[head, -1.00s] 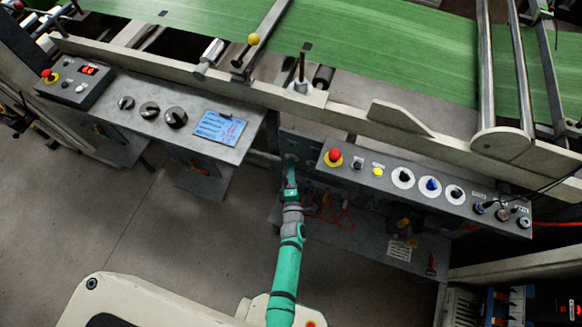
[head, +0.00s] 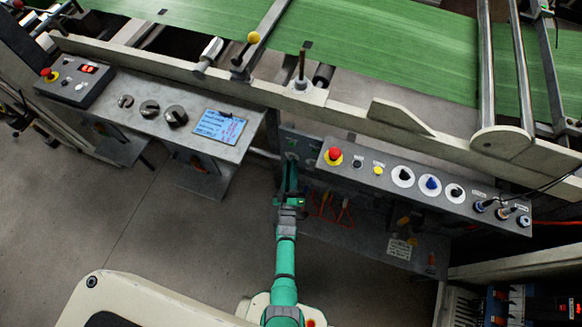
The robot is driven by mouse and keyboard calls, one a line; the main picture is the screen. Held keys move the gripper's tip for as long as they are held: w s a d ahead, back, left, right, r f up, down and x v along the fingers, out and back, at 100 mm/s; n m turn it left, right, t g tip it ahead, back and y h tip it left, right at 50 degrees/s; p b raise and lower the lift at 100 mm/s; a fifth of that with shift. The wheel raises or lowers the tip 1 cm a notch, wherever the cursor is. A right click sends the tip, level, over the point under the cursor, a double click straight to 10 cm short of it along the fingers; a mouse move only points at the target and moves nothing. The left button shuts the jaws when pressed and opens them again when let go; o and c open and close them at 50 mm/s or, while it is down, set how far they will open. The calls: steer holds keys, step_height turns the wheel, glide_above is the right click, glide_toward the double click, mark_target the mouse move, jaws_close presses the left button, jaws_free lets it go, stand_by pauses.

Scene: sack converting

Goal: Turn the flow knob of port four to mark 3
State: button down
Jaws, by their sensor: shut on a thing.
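My gripper (head: 290,163) is at the end of the green arm, against a dark panel (head: 303,146) set low between the two grey consoles. It is shut on a small part at that panel, which I take to be the flow knob of port four. The jaws and wrist hide the knob, so its pointer and the marks cannot be read. Any port number there is too small to read.
The left console (head: 185,135) carries dark knobs and a blue screen (head: 219,126). The right console has a red emergency button (head: 333,156) and several dials, including a blue one (head: 431,185). A cream rail (head: 355,113) and green web (head: 400,50) lie beyond.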

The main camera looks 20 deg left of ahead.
steer(key=m+h, duration=0.2)
steer(key=m, duration=0.3)
steer(key=a+m+t+h, duration=0.1)
steer(key=m+h, duration=0.1)
steer(key=m, duration=0.2)
steer(key=m+t+h, duration=0.1)
steer(key=m+h, duration=0.1)
steer(key=m, duration=0.3)
steer(key=shift+a+f+m+h, duration=0.1)
steer(key=shift+a+m+h, duration=0.1)
steer(key=shift+m+h, duration=0.1)
steer(key=shift+m, duration=0.3)
steer(key=c, duration=1.7)
jaws_free()
steer(key=shift+o, duration=0.2)
